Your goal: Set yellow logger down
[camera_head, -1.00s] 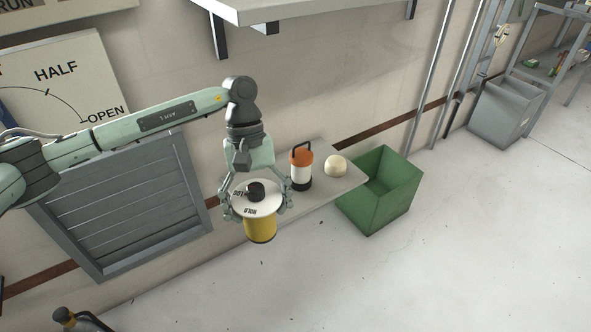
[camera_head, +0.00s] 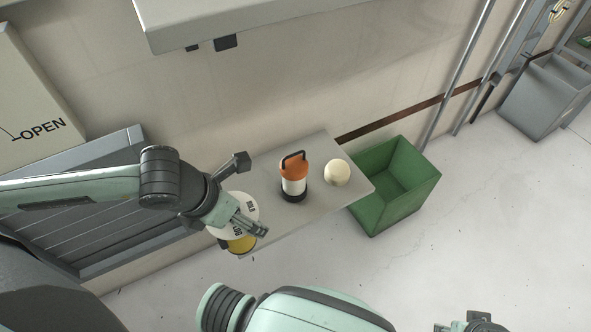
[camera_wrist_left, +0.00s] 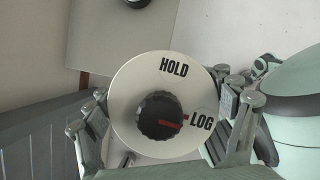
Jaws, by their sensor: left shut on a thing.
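The yellow logger (camera_head: 240,244) has a yellow body and a white round top with a black knob. In the left wrist view its white top (camera_wrist_left: 140,76) reads HOLD and LOG, and the knob's red mark points toward LOG. My left gripper (camera_head: 245,218) is shut around the logger, with fingers on both sides of the top in the left wrist view (camera_wrist_left: 163,118). The logger is at the left end of the grey shelf (camera_head: 325,212). My wrist hides part of it, and I cannot tell whether it touches the shelf. My right gripper (camera_head: 470,323) is cut off at the bottom edge.
An orange and white lantern (camera_head: 293,178) and a cream ball (camera_head: 337,172) stand on the shelf right of the logger. A green bin (camera_head: 380,205) is past the shelf's right end. A higher shelf (camera_head: 260,20) overhangs the back. A grey louvred panel (camera_head: 120,240) is at left.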

